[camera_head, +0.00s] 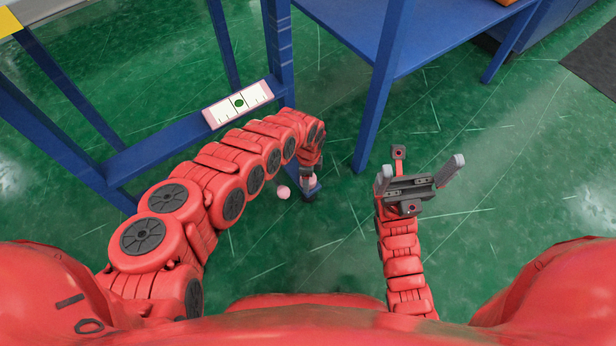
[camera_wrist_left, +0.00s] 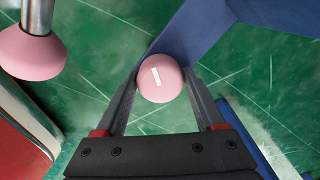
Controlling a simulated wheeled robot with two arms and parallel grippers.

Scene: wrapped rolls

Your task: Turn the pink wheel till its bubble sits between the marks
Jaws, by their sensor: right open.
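The level gauge (camera_head: 222,115) is a white strip in a pink frame on a blue beam in the head view. Its dark green bubble (camera_head: 239,103) shows near the middle, seemingly between two dark lines. In the left wrist view the pink wheel (camera_wrist_left: 160,79), with a white stroke, sits between the fingertips of my left gripper (camera_wrist_left: 161,88). Both fingers appear to press its sides. A second pink knob (camera_wrist_left: 30,53) on a metal stem stands at the upper left. In the head view my left gripper is mostly hidden by its arm. My right gripper (camera_head: 422,172) is open and empty.
A pink ball-like knob (camera_head: 284,192) shows beside my left wrist in the head view. The green floor (camera_head: 530,200) around my right gripper is clear.

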